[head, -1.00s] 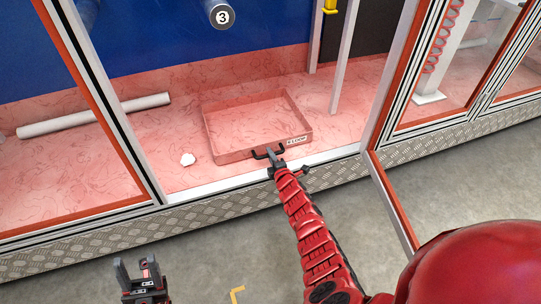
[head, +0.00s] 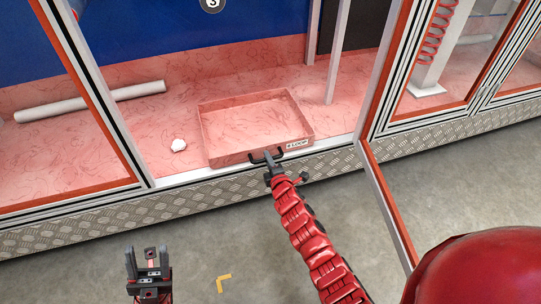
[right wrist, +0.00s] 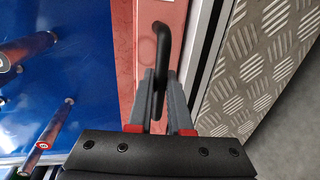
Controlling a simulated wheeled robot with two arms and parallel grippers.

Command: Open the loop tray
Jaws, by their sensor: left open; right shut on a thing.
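The loop tray (head: 225,152) is a shallow, open-topped pink box labelled "LOOP" on its front wall, and it looks empty. It lies on the pink cabinet floor with its front at the sill. Its black bar handle (head: 296,154) is on the front wall. My right gripper (head: 271,161) is shut on this handle. In the right wrist view, the handle (right wrist: 162,42) runs between the fingers of the right gripper (right wrist: 160,88). My left gripper (head: 148,254) is open and empty, low at the left, in front of the cabinet and away from the tray.
A grey post (head: 340,50) stands behind right. An open framed door (head: 388,205) sticks out at the right. The grey floor (head: 210,235) ahead is mostly clear.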

